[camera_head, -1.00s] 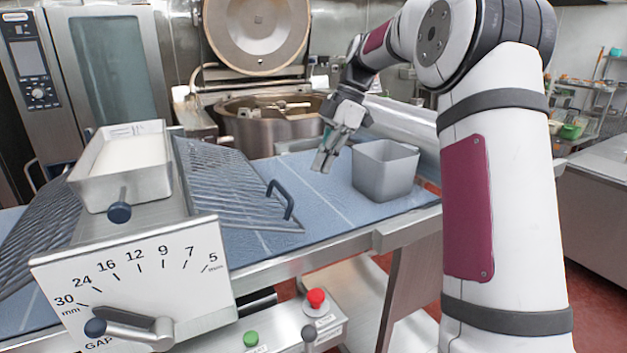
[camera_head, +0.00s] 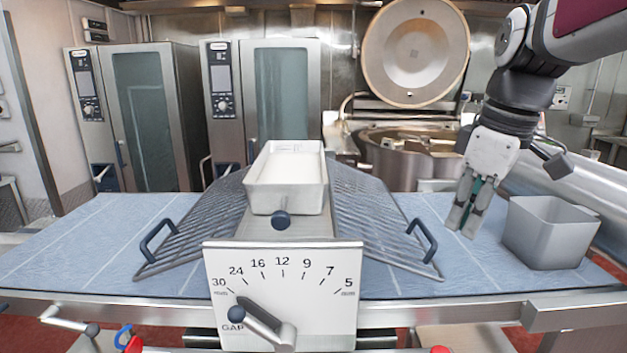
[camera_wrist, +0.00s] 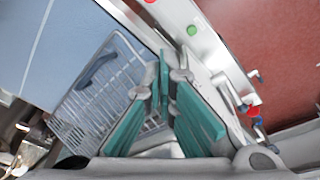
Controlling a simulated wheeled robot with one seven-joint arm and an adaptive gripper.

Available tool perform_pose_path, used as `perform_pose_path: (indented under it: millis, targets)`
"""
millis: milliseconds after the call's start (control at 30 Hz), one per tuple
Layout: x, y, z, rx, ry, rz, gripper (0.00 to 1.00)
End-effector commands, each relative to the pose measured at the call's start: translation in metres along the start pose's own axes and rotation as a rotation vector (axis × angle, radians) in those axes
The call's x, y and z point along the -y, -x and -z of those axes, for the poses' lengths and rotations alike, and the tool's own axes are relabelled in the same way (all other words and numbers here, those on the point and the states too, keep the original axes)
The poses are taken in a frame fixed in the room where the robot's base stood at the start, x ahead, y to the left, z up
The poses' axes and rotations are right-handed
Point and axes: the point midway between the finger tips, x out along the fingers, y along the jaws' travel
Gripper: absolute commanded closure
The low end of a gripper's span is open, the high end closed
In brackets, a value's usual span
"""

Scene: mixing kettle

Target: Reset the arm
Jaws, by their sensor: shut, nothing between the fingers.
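My gripper (camera_head: 462,220) hangs at the right in the head view, fingers pointing down above the blue work surface, just left of the grey square bin (camera_head: 552,235). It is shut and empty. In the wrist view its teal-padded fingers (camera_wrist: 165,85) converge, with a wire guard, steel edge and red floor behind them. My arm comes in from the upper right in the head view.
A blue belt table (camera_head: 90,235) carries a machine with a gap dial plate (camera_head: 285,295), a flour tray (camera_head: 290,195) and slanted wire guards (camera_head: 375,215). An open mixing kettle (camera_head: 410,155) stands behind. Ovens (camera_head: 145,120) stand at back left.

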Motion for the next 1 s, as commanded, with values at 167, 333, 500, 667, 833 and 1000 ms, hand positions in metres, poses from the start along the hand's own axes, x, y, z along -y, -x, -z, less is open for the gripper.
perform_pose_path:
  millis: [167,333,500,667,833,1000]
  targets:
    - [0.054,0.004,-0.028,-0.037,-0.241,-0.11,1.0]
    - [0.096,-0.005,-0.058,-0.12,-0.47,-0.182,1.0]
    - [0.125,-0.02,-0.083,-0.208,-0.652,-0.208,1.0]
    - [0.137,-0.03,-0.095,-0.257,-0.745,-0.21,1.0]
    - [0.139,-0.032,-0.097,-0.266,-0.763,-0.209,1.0]
    - [0.139,-0.032,-0.097,-0.266,-0.763,-0.209,1.0]
